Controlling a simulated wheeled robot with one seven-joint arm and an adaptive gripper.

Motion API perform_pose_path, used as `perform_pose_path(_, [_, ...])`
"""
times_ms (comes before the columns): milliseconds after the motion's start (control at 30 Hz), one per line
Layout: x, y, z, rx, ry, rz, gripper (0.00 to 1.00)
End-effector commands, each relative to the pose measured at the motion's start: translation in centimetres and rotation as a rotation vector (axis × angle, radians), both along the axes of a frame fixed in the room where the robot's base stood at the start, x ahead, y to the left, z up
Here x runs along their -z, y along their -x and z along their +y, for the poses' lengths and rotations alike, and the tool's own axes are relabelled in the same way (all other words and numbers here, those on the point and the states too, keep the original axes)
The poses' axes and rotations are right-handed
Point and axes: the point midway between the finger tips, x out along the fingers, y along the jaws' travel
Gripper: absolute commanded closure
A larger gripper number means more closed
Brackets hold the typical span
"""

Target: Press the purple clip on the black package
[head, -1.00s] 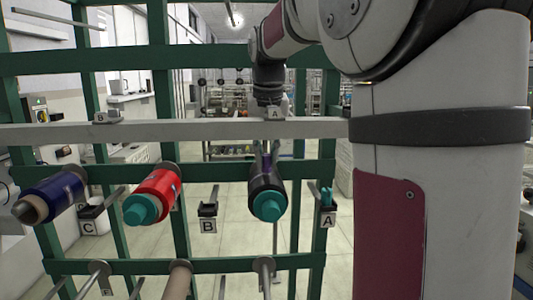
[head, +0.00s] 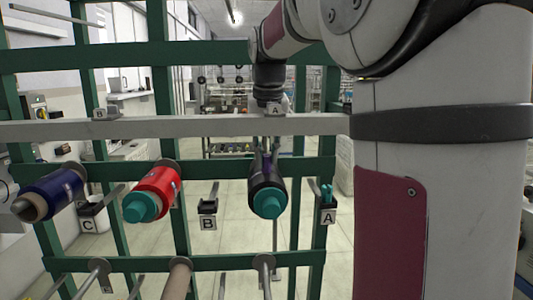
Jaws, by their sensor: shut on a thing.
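The black package (head: 267,182), a dark bobbin with a teal end, sits on a peg of the green frame, right of centre. The purple clip (head: 265,160) shows as a small purple patch on top of it, partly hidden by the fingers. My gripper (head: 265,152) reaches down from behind the grey rail, its fingertips at the top of the black package. It is shut on the purple clip. The rail hides the upper part of the fingers, and the exact contact is too small to make out.
A red package (head: 154,195) and a blue package (head: 50,194) sit on pegs to the left. The grey rail (head: 200,128) crosses in front of my gripper. Small black holders marked A (head: 329,203), B (head: 208,208) and C (head: 90,211) hang on the frame; A holds a teal piece.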

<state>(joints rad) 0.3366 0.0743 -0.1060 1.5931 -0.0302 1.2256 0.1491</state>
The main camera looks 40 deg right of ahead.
Motion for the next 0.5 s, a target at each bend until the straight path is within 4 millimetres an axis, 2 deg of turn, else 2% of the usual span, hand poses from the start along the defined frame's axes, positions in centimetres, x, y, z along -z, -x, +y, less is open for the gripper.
perform_pose_path(167, [-0.2, 0.1, 0.0, 0.0, -0.001, 0.002, 1.0])
perform_pose_path(500, [-2.2, 0.2, 0.0, 0.0, -0.001, 0.002, 1.0])
